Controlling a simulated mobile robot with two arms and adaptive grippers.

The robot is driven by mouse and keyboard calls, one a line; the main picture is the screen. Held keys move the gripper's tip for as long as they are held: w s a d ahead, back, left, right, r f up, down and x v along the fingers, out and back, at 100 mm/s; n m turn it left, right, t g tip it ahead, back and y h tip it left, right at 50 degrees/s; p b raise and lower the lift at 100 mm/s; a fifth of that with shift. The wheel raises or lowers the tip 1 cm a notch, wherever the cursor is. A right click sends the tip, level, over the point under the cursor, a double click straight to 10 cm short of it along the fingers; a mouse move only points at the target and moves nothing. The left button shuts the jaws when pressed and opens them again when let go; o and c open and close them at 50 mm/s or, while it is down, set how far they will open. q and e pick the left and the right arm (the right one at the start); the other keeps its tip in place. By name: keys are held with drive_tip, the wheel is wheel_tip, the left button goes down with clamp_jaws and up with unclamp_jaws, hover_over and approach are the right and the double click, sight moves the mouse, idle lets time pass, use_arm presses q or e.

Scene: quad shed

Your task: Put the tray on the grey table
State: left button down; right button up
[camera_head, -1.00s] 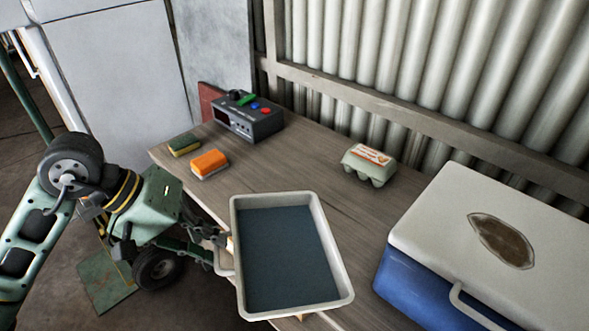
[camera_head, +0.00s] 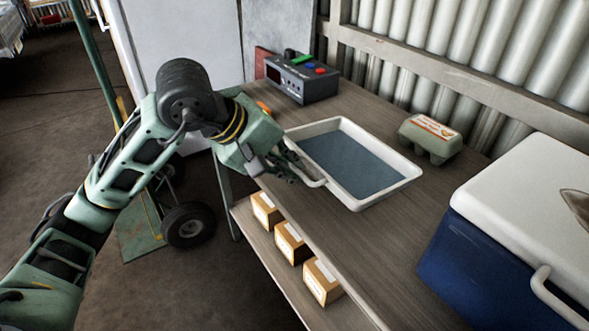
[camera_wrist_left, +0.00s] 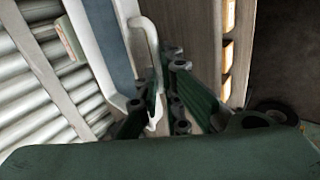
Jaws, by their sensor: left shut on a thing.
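The tray (camera_head: 408,172) is white with a blue-grey floor and a loop handle on its left side. It is level over the grey-brown wooden table (camera_head: 400,225); I cannot tell whether it touches the top. My left gripper (camera_head: 308,178) is shut on the tray's handle at the table's front edge. In the left wrist view, the gripper fingers (camera_wrist_left: 168,100) are at the white handle (camera_wrist_left: 150,60). My right gripper is not in view.
A dark control box (camera_head: 302,80) stands behind the tray, an egg carton (camera_head: 430,138) to its right, and a blue cooler (camera_head: 470,255) at far right. An orange sponge (camera_head: 263,106) is mostly hidden by my arm. Several small boxes (camera_head: 290,243) sit on the lower shelf.

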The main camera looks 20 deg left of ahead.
use_arm(q)
hover_over(290, 187)
wheel_tip(290, 187, down, 3)
wheel_tip(290, 187, down, 3)
drive_tip(key=shift+f+b, duration=0.2)
drive_tip(key=shift+b, duration=0.1)
drive_tip(key=shift+f, duration=0.35)
drive_tip(key=c, duration=2.2)
unclamp_jaws()
drive_tip(key=shift+s+a+r, duration=0.2)
drive_tip(key=shift+a+r, duration=0.05)
drive_tip(key=shift+r, duration=0.15)
drive_tip(key=v, duration=1.1)
drive_tip(key=shift+p, duration=0.35)
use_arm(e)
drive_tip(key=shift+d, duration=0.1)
use_arm(q)
drive_tip(key=shift+s+d, duration=0.1)
